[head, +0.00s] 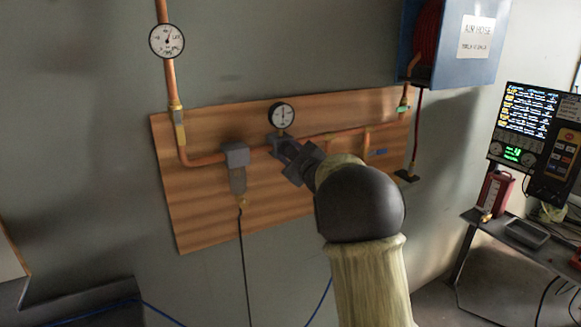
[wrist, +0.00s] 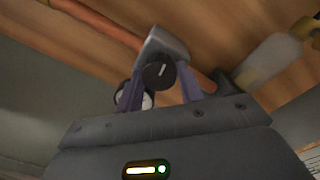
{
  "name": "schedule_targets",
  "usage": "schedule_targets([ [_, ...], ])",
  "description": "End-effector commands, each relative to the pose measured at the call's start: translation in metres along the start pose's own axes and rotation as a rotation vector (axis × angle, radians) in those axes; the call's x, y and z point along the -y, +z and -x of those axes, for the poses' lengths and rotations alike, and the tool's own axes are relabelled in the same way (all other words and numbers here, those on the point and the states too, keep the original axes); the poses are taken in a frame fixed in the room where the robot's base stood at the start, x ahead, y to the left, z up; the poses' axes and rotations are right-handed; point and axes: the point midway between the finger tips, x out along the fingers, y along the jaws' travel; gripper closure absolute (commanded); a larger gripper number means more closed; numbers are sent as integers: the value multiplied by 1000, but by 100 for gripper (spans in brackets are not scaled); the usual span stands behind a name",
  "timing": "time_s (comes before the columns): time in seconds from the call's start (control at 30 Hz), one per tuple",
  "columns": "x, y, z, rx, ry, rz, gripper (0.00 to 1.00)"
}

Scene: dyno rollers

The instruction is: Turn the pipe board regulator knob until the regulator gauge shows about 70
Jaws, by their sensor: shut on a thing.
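The wooden pipe board (head: 205,205) hangs on the wall ahead in the head view. The regulator gauge (head: 281,116), round and white-faced, stands above the copper pipe; its needle looks about vertical, but its numbers are too small to read. My gripper (head: 292,154) is at the regulator below the gauge and hides the knob there. In the wrist view, the dark regulator knob (wrist: 158,75) with a pale mark sits between my two fingers, which are shut on it. The grey regulator body (wrist: 166,44) is behind it. The gauge (wrist: 147,101) is mostly hidden there by a finger.
A grey filter unit (head: 236,155) with a hanging black hose is left of the regulator. Another gauge (head: 167,41) is on the upper left pipe. A blue air hose cabinet (head: 455,60) juts out at upper right. A lit display panel (head: 530,125) stands far right.

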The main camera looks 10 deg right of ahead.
Motion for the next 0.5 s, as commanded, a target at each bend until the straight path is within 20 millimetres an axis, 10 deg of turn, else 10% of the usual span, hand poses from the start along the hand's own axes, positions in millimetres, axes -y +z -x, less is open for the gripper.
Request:
schedule_targets([
  [0.5,1,1,0,-7,1,210,86],
])
